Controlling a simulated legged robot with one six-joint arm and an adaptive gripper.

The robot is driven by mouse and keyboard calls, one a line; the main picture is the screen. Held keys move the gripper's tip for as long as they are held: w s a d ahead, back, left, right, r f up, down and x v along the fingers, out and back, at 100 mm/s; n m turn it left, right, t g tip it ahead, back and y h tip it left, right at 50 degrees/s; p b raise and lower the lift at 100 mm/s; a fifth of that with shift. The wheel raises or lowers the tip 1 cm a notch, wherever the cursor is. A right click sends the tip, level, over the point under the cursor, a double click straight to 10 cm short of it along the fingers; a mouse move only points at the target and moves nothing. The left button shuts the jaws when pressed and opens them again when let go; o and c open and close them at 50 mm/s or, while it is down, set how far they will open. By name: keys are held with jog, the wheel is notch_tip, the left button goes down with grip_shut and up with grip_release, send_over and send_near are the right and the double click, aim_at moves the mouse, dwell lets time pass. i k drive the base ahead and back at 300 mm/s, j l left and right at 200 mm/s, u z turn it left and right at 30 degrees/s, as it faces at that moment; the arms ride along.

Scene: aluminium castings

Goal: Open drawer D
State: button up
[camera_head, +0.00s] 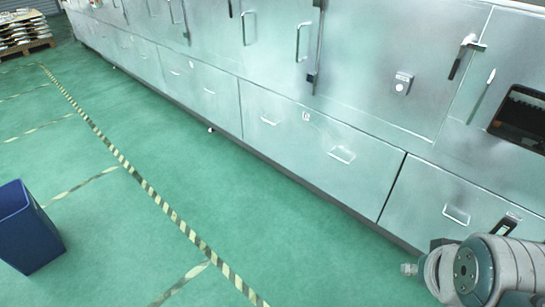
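A row of metal drawers runs along the bottom of a long steel cabinet, and all that I see look shut. The wide middle drawer (318,148) has two bar handles and a small label near its top edge, too small to read. Another drawer (425,205) with a bar handle (456,214) is at the lower right, partly hidden by my arm. I cannot tell which one is drawer D. My arm's links fill the lower right corner, in front of the right drawer. My gripper does not show.
Tall cabinet doors (385,60) with handles stand above the drawers. A dark panel (522,118) is at the right. A blue bin (28,228) stands at the left. A pallet with stacked goods (25,32) is far left. The green floor (240,200) before the drawers is clear.

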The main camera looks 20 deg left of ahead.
aim_at(360, 169)
jog(key=u, duration=0.35)
jog(key=z, duration=0.4)
jog(key=i+j+z, duration=0.4)
jog(key=j, duration=0.2)
jog(key=j+z, duration=0.2)
jog(key=i+j+z, duration=0.2)
jog(key=j, duration=0.25)
jog(key=i+j, duration=0.1)
jog(key=j, duration=0.3)
jog(key=i+j, duration=0.15)
jog(key=j, duration=0.3)
jog(key=i+j, duration=0.1)
jog(key=j, duration=0.3)
jog(key=i+j+z, duration=0.1)
jog(key=j, duration=0.35)
jog(key=i, duration=0.35)
